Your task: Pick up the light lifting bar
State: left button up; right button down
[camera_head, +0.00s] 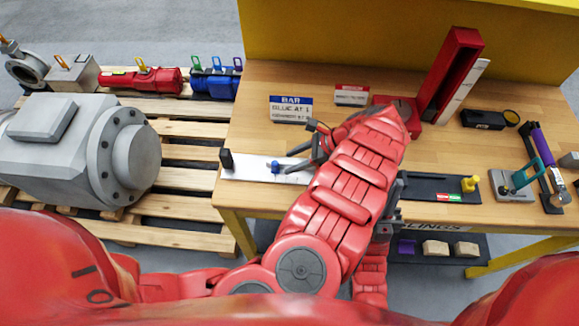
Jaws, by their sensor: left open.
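A long pale bar (250,168) with a dark upright end and a blue knob lies on the left front of the wooden table; it looks like the light lifting bar. Its right part is hidden behind my red arm. My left gripper (306,150) is open, its dark fingers pointing left just above and beside the bar's right part. I cannot tell whether they touch it. A dark bar (432,188) with a yellow knob lies to the right. Grey parts of my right gripper (394,199) show at that bar's left end, mostly hidden behind my arm; its jaws are not clear.
A blue-and-white BAR sign (291,109) and a red-and-white sign (351,95) stand behind. A tall red bracket (450,75) rises at the back. Tools, including a purple-handled one (541,146), lie at right. A pallet with a grey motor (80,145) is left.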

pick_arm(q)
grip_shut()
dwell(1.4)
